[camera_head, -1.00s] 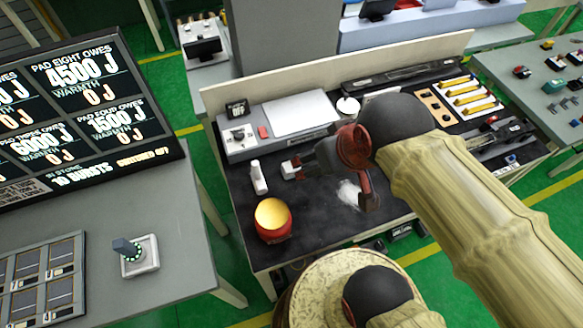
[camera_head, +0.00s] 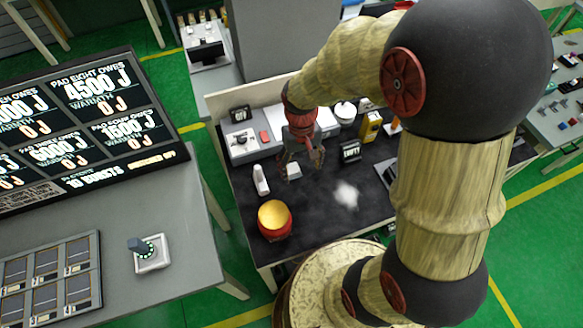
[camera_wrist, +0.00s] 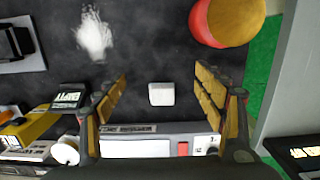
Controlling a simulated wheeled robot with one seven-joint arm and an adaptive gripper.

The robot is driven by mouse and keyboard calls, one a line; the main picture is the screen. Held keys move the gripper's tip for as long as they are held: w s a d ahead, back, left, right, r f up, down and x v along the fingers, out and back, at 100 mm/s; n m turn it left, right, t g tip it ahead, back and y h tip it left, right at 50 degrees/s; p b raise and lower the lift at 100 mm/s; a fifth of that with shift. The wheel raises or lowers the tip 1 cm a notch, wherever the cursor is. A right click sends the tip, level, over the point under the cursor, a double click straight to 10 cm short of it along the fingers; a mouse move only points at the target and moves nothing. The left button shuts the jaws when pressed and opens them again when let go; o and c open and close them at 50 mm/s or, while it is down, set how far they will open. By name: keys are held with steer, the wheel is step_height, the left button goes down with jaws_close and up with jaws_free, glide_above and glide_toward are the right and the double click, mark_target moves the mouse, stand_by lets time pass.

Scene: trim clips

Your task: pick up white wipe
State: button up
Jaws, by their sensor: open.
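A small white block (camera_head: 294,171), which looks like the wipe, lies on the dark bench top. In the wrist view the white block (camera_wrist: 161,94) sits near the middle, between my two spread fingers. My gripper (camera_head: 301,163) points down above the bench at the block. Its yellow-padded fingers (camera_wrist: 160,88) are open with nothing held between them. There is a gap on each side of the block, and I cannot tell the exact height of the fingertips above it.
A red pot with a yellow top (camera_head: 274,219) and a white bottle (camera_head: 260,180) stand left of the block. A white powdery patch (camera_head: 346,195) lies to its right. A grey panel box (camera_wrist: 160,142) lies behind the block, with an EMPTY sign (camera_head: 350,151) farther right.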

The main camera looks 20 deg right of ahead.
mark_target(291, 168)
steer(key=shift+t, duration=0.4)
steer(key=w+f, duration=0.2)
steer(key=w, duration=0.1)
steer(key=w+f, duration=0.4)
steer(key=w, duration=0.1)
steer(key=shift+w+f+p, duration=0.15)
steer(key=shift+w+p, duration=0.15)
steer(key=shift+s+f+b, duration=0.15)
steer(key=shift+f+b, duration=0.3)
steer(key=shift+f, duration=3.45)
steer(key=shift+r, duration=0.1)
steer(key=c, duration=1.1)
steer(key=shift+r, duration=0.15)
